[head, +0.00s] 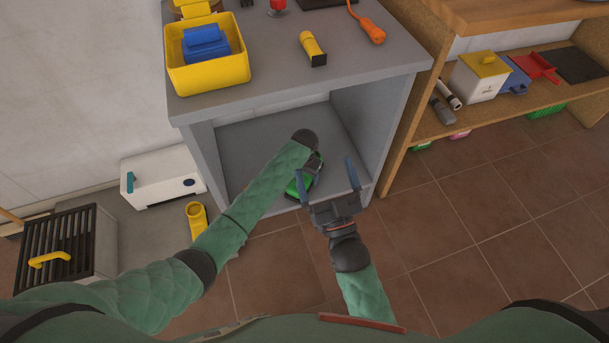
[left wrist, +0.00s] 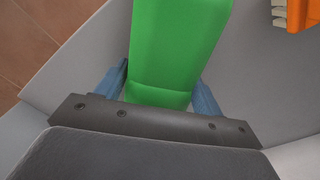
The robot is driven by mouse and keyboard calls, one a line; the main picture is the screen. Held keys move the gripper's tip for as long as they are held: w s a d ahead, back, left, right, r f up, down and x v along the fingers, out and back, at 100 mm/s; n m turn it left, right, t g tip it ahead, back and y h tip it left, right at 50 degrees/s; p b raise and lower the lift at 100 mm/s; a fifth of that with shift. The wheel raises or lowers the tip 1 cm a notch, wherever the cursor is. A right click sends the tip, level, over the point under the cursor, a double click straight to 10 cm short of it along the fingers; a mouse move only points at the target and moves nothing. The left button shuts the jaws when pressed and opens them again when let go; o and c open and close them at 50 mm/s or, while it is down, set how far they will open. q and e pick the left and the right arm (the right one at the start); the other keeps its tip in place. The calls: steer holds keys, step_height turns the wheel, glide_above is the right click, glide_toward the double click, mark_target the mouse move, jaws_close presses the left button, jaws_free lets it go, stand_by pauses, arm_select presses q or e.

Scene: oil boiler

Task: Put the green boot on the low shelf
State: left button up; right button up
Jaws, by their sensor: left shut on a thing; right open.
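The green boot (head: 299,185) is at the open front of the grey cabinet, over its low shelf (head: 244,150). In the left wrist view the boot (left wrist: 178,45) fills the space between the two blue fingers of my left gripper (left wrist: 160,85), which is shut on it. My left forearm and wrist cover part of the boot in the head view. I cannot tell whether the boot touches the shelf. My right gripper (head: 326,175) is open and empty, in front of the cabinet opening just right of the boot.
The cabinet top holds a yellow bin (head: 208,80) with a blue item, a yellow torch (head: 313,48) and an orange tool (head: 368,26). A white box (head: 162,183) and a yellow object (head: 197,217) are on the left. A wooden shelf unit (head: 500,120) stands right.

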steer(key=shift+f, duration=0.1)
arm_select(q)
steer(key=o, duration=1.2)
steer(key=shift+c, duration=0.2)
arm_select(e)
steer(key=shift+s+f, duration=0.1)
steer(key=shift+f, duration=0.25)
steer(key=shift+r, duration=0.1)
arm_select(q)
steer(key=shift+r, duration=0.45)
step_height(320, 180, up, 5)
steer(key=shift+r+p, duration=0.1)
steer(key=shift+p, duration=0.55)
step_height(320, 180, up, 6)
steer(key=shift+p, duration=0.5)
arm_select(e)
steer(key=s+f+g+h, duration=0.1)
steer(key=s+f+g, duration=0.3)
steer(key=f, duration=2)
steer(key=g, duration=0.5)
steer(key=shift+a+f+h, duration=0.3)
steer(key=shift+h, duration=0.1)
steer(key=shift+r, duration=0.1)
